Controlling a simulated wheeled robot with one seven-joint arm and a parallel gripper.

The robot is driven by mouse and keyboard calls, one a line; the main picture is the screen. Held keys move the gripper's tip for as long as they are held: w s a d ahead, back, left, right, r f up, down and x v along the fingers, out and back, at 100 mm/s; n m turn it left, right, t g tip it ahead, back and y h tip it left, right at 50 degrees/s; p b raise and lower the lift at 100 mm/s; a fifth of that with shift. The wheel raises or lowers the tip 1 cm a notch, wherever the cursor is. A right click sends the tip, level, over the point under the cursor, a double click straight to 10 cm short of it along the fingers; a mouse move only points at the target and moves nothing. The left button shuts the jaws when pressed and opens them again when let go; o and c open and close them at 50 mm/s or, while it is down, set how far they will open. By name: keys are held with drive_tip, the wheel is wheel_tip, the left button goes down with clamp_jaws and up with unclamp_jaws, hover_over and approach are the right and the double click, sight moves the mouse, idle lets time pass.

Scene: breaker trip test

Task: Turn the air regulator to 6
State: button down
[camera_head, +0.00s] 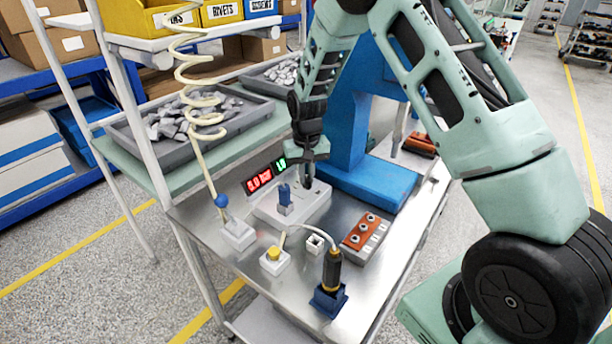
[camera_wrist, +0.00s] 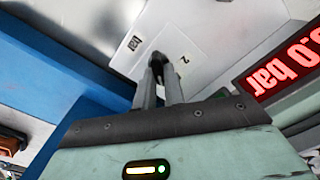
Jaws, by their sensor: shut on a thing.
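The air regulator appears to be a small dark knob (camera_wrist: 157,60) on a pale panel in the wrist view, with a "2" mark and a "bar" mark beside it. My gripper (camera_wrist: 160,84) is shut on this knob, and its fingers hide much of it. In the head view my gripper (camera_head: 309,178) points down onto the back of a light grey box (camera_head: 310,207); the knob is hidden there. A red display (camera_head: 259,180) stands behind the box. In the wrist view the red display (camera_wrist: 282,68) reads ".0 bar", with its first digit partly cut off.
A blue column (camera_head: 368,182) rises close on the right. In front are a yellow button (camera_head: 273,253), a holstered tool (camera_head: 332,272) and an orange-topped block (camera_head: 361,231). A coiled hose (camera_head: 199,85) hangs at left.

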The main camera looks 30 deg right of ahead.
sight(307, 177)
drive_tip(key=shift+m, duration=0.6)
drive_tip(key=c, duration=1.5)
unclamp_jaws()
drive_tip(key=shift+r, duration=0.1)
wheel_tip(307, 177, up, 17)
drive_tip(key=b, duration=0.2)
drive_tip(key=shift+r+b, duration=0.15)
drive_tip(key=shift+b, duration=0.15)
